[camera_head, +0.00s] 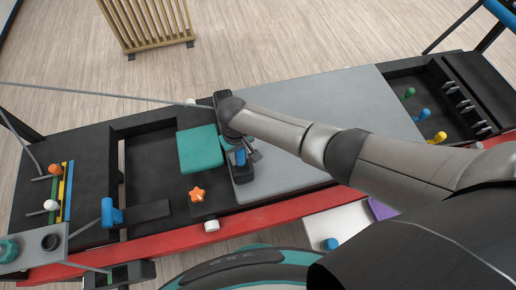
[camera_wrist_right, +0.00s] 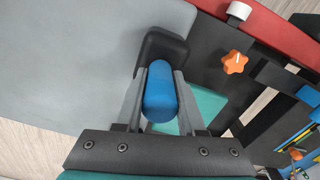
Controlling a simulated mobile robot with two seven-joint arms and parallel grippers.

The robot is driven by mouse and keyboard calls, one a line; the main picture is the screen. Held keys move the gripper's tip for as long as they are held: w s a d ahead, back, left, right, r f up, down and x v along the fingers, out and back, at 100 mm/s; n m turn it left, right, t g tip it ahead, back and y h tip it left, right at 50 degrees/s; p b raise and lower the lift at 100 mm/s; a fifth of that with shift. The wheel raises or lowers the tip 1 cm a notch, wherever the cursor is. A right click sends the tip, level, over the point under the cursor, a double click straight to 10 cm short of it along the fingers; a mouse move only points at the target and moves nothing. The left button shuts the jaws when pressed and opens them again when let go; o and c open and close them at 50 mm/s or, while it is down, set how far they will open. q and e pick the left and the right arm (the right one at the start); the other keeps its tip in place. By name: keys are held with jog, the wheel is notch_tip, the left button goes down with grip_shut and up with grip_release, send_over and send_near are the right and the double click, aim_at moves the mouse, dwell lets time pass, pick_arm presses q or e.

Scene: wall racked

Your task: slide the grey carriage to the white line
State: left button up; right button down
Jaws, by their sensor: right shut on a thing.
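A broad flat grey plate, likely the grey carriage (camera_head: 340,105), lies across the middle right of the dark rack. It also fills the left of the right wrist view (camera_wrist_right: 80,60). A dark bar at its left edge carries an upright blue handle (camera_head: 240,156). My right gripper (camera_head: 241,153) is above the bar, its fingers on either side of the blue handle (camera_wrist_right: 160,92) and shut on it. My arm covers part of the plate. I cannot make out a white line. My left gripper is not in view.
A teal square (camera_head: 200,149) and an orange star knob (camera_head: 197,195) lie left of the bar. White stubs stand at the rear (camera_head: 190,102) and front (camera_head: 211,226) edges. A red rail (camera_head: 165,243) runs along the front. Coloured pegs (camera_head: 423,114) stand at right.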

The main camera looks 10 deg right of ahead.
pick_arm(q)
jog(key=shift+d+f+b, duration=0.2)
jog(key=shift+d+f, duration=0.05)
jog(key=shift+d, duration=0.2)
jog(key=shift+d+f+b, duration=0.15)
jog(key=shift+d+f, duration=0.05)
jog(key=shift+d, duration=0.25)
pick_arm(e)
jog(key=a, duration=0.5)
jog(key=shift+s+a, duration=0.1)
jog(key=shift+a, duration=0.15)
jog(key=c, duration=0.5)
grip_release()
jog(key=shift+d, duration=0.1)
